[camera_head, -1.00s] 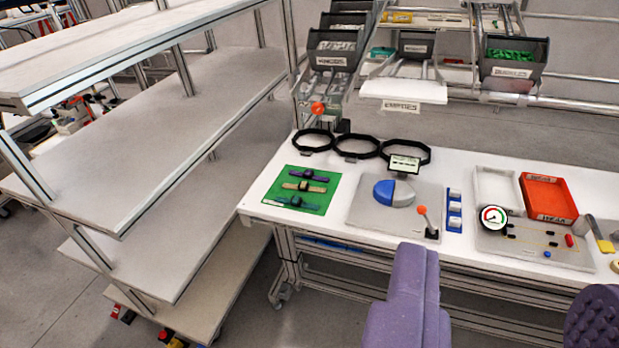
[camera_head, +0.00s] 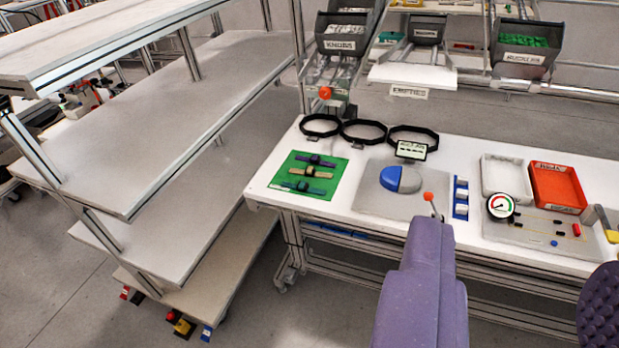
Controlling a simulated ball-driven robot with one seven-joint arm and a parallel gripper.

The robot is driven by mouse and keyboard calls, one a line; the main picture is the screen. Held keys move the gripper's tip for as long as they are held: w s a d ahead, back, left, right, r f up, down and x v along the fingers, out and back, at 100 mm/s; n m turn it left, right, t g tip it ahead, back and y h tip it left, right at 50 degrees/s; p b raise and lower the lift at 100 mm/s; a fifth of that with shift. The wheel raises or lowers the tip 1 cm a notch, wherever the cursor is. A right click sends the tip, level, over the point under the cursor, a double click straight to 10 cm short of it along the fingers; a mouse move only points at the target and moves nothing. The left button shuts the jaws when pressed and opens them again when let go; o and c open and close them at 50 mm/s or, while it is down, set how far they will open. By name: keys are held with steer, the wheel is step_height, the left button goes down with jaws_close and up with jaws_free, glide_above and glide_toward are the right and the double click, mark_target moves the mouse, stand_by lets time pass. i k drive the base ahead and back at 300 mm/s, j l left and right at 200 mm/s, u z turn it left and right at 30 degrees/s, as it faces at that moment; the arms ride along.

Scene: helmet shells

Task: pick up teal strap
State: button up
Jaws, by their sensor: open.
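The teal strap (camera_head: 303,187) lies flat on a green mat (camera_head: 333,192) at the left end of the white table. It is the nearest of three straps on the mat, with a tan strap (camera_head: 302,173) and a purple strap (camera_head: 314,161) behind it.
Three black rings (camera_head: 363,132) stand behind. A tall shelf rack (camera_head: 190,120) fills the left. Open floor (camera_head: 310,315) lies before the table.

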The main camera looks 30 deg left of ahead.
mark_target(302, 186)
steer(key=i+j+u, duration=0.35)
steer(key=i+j, duration=0.15)
steer(key=i, duration=0.3)
steer(key=i+j+u, duration=0.35)
steer(key=i, duration=0.5)
steer(key=i+l+u, duration=0.1)
steer(key=i+u, duration=0.25)
steer(key=i, duration=0.5)
